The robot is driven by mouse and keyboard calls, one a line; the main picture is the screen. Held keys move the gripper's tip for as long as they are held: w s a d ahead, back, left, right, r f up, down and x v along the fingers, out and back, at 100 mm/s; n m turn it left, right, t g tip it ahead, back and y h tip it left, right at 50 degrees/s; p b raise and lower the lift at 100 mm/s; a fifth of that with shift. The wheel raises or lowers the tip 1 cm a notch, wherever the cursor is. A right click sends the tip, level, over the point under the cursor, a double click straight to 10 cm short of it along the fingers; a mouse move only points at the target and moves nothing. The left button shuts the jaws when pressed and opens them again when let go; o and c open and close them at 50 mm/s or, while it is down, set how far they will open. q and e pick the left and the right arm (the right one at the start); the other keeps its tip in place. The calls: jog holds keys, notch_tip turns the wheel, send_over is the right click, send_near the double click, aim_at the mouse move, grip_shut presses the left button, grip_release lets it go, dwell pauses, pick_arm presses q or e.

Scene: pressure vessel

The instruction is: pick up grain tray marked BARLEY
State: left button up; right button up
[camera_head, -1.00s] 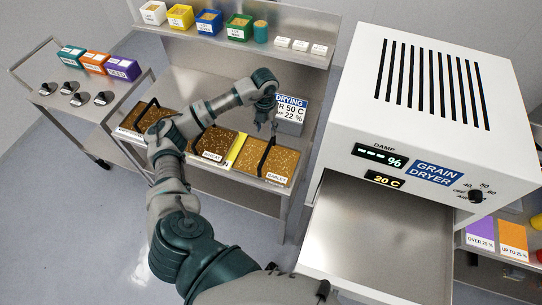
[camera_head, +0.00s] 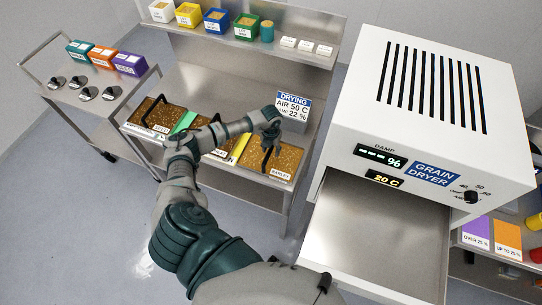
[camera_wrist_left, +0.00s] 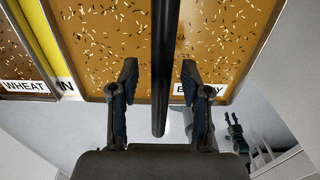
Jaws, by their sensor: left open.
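The grain tray marked BARLEY (camera_head: 287,158) is the rightmost tray on the steel bench, full of brown grain, with a black handle arching over it. In the left wrist view the tray (camera_wrist_left: 225,40) fills the top, and one finger partly covers its label. My left gripper (camera_wrist_left: 160,78) is open, with its two fingers on either side of the black handle bar (camera_wrist_left: 163,60); I cannot tell whether they touch it. In the head view the left gripper (camera_head: 270,137) is over the handle. My right gripper is not in view.
A WHEAT tray (camera_wrist_left: 20,50) lies left of the barley tray, past a yellow divider (camera_wrist_left: 42,40). Another handled tray (camera_head: 158,113) sits at the bench's left. The grain dryer (camera_head: 430,130) stands close on the right, above its open steel drawer (camera_head: 375,240). A drying sign (camera_head: 293,108) stands behind.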

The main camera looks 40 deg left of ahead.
pick_arm(q)
grip_shut()
jog(key=shift+r, duration=0.15)
